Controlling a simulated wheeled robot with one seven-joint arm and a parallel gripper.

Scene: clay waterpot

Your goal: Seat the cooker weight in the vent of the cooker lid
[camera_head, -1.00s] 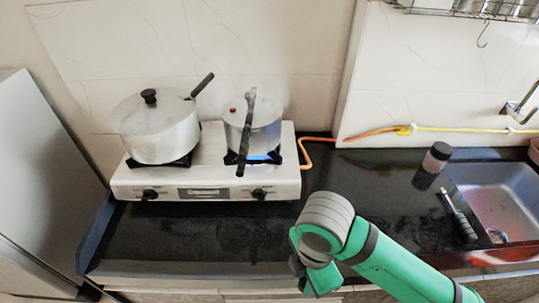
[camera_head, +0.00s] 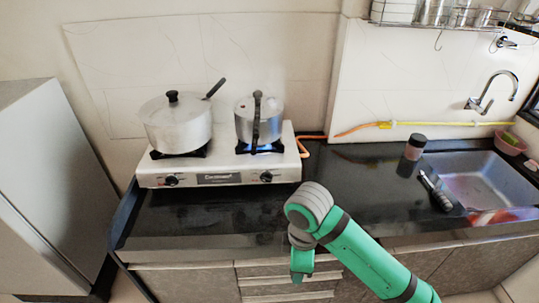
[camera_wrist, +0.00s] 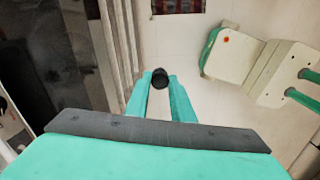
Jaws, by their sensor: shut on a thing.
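The pressure cooker (camera_head: 244,123) stands on the right burner with a blue flame beneath it. Its grey lid (camera_head: 242,104) is on, and a long dark handle (camera_head: 256,125) runs across it towards the front. The vent is too small to make out. My gripper (camera_wrist: 160,84) is shut on a small, dark, round piece, the cooker weight (camera_wrist: 160,77), between its green fingertips. In the head view my gripper (camera_head: 302,272) hangs in front of the counter, well below and right of the cooker. The weight cannot be made out in that view.
A lidded saucepan (camera_head: 178,128) stands on the left burner of the white stove (camera_head: 220,174). The counter (camera_head: 200,222) before the stove is clear.

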